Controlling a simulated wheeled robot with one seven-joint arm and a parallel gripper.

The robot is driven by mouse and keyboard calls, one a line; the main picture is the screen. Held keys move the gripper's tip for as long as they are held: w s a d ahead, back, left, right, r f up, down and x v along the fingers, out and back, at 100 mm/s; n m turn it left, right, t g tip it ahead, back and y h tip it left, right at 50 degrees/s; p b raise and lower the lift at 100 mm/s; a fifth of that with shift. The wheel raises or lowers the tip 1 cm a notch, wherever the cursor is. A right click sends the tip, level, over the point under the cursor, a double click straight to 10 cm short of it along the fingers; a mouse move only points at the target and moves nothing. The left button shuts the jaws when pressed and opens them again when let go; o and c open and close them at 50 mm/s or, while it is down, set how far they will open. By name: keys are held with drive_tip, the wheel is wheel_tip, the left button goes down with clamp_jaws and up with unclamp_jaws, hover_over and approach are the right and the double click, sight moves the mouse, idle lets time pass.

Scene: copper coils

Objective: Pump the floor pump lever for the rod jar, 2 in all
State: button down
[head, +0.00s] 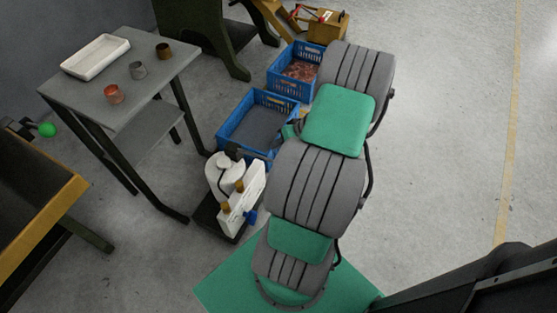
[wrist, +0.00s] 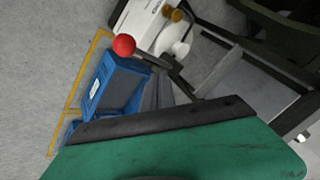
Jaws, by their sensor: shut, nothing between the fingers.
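The floor pump (head: 242,212) is a white unit with brass-coloured fittings on a black base, left of my arm in the head view. It also shows at the top of the wrist view (wrist: 143,24). A red ball knob (wrist: 124,45) is in front of it, at the end of a dark bar that looks like the lever. My gripper (wrist: 160,121) shows as a green body with a dark edge across the bottom of the wrist view. It is shut and empty, apart from the knob. In the head view my arm hides it. I cannot tell which container is the rod jar.
Blue crates (head: 228,115) stand behind the pump. A yellow-edged bench (head: 40,232) is at left, near a green ball (head: 47,130). Floor is clear at right.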

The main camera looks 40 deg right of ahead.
idle(0.6)
drive_tip(key=w+a+r+n+g+h, duration=0.1)
drive_tip(key=w+a+r+n+g, duration=0.25)
drive_tip(key=a+r, duration=1.1)
drive_tip(key=s+a+r+h, duration=0.1)
drive_tip(key=s+a+r, duration=0.2)
drive_tip(key=a, duration=0.3)
drive_tip(key=s+a+r+h, duration=0.1)
drive_tip(key=s+a+r, duration=0.2)
drive_tip(key=s+a, duration=0.3)
drive_tip(key=shift+a+g, duration=0.45)
drive_tip(key=shift+a, duration=0.2)
drive_tip(key=shift+n, duration=0.25)
